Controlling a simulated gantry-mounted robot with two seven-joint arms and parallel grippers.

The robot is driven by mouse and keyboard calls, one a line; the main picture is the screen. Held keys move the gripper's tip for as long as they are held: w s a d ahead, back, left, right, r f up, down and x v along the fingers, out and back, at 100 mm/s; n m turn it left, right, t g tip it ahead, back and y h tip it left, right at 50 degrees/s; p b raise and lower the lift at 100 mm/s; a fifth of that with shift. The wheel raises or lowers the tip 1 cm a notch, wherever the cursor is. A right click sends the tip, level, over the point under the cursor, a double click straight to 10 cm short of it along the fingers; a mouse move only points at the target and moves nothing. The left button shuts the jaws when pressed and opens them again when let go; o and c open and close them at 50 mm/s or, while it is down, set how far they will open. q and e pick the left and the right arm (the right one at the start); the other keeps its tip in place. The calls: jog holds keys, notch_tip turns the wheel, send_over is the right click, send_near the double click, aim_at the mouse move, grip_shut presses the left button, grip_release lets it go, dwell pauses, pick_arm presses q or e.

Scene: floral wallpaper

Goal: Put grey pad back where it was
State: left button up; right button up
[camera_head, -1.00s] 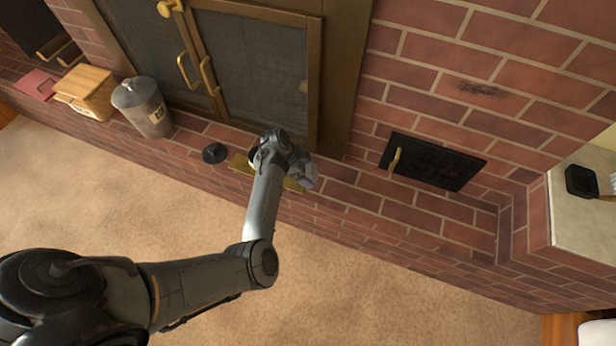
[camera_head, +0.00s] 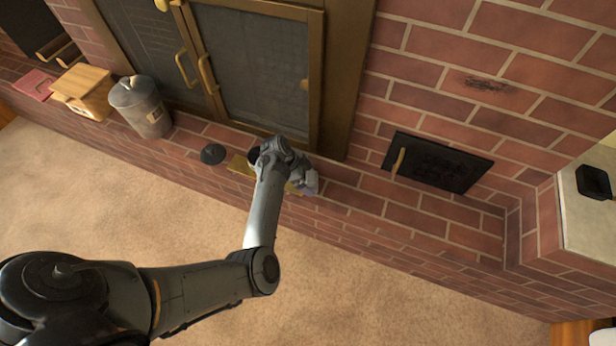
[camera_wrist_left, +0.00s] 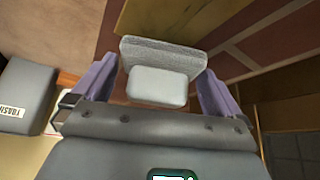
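The grey pad (camera_wrist_left: 150,50) shows in the left wrist view as a rough grey slab with a smoother, paler block on its near side. It sits between the two purple fingers of my left gripper (camera_wrist_left: 160,80), which appear to press on its side edges. In the head view my left gripper (camera_head: 310,186) is over the front edge of the brick ledge (camera_head: 385,208), beside a flat brass-coloured plate (camera_head: 239,165). The arm hides the pad there. My right gripper is in neither view.
On the ledge stand a metal canister (camera_head: 140,107), a small black round object (camera_head: 213,154), a wooden box (camera_head: 83,92) and a red book-like item (camera_head: 35,86). Glass fireplace doors (camera_head: 257,70) rise behind. The carpet (camera_head: 150,210) is clear.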

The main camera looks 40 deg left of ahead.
pick_arm(q)
jog(key=shift+r, duration=0.5)
jog(key=s+a+r+n+y+p, duration=0.45)
jog(key=s+a+r+p, duration=0.3)
jog(key=s+r, duration=0.5)
jog(key=s+d+r+n, duration=0.1)
jog(key=s+d+r, duration=0.1)
jog(key=s+d, duration=0.5)
jog(key=s+d+r+n, duration=0.2)
jog(key=s+d, duration=0.6)
jog(key=d, duration=0.5)
jog(key=shift+d+r, duration=0.35)
jog(key=shift+r, duration=0.45)
jog(key=shift+r, duration=0.1)
